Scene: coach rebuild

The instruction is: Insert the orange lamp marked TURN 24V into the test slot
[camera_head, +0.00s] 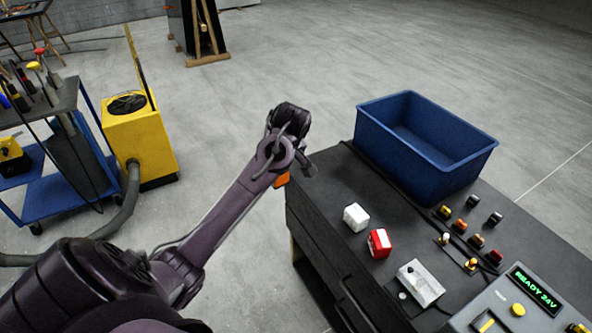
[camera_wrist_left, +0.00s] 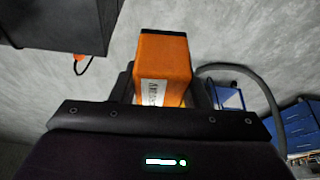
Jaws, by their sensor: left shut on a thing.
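My left gripper (camera_wrist_left: 165,92) is shut on an orange lamp (camera_wrist_left: 163,58), which has a white label on its side; the lettering is too small to read surely. In the head view the orange lamp (camera_head: 282,180) shows partly below my left wrist, off the left edge of the dark bench (camera_head: 330,195). The test unit (camera_head: 520,305) at the bottom right has a green display reading READY 24V (camera_head: 537,289). My right gripper is not in view.
A white block (camera_head: 356,217) and a red-and-white block (camera_head: 379,243) stand on the bench. A blue bin (camera_head: 425,145) is at its back, with several small coloured parts (camera_head: 460,226) beside it. A yellow machine (camera_head: 138,140) and a blue cart (camera_head: 60,180) stand left on open floor.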

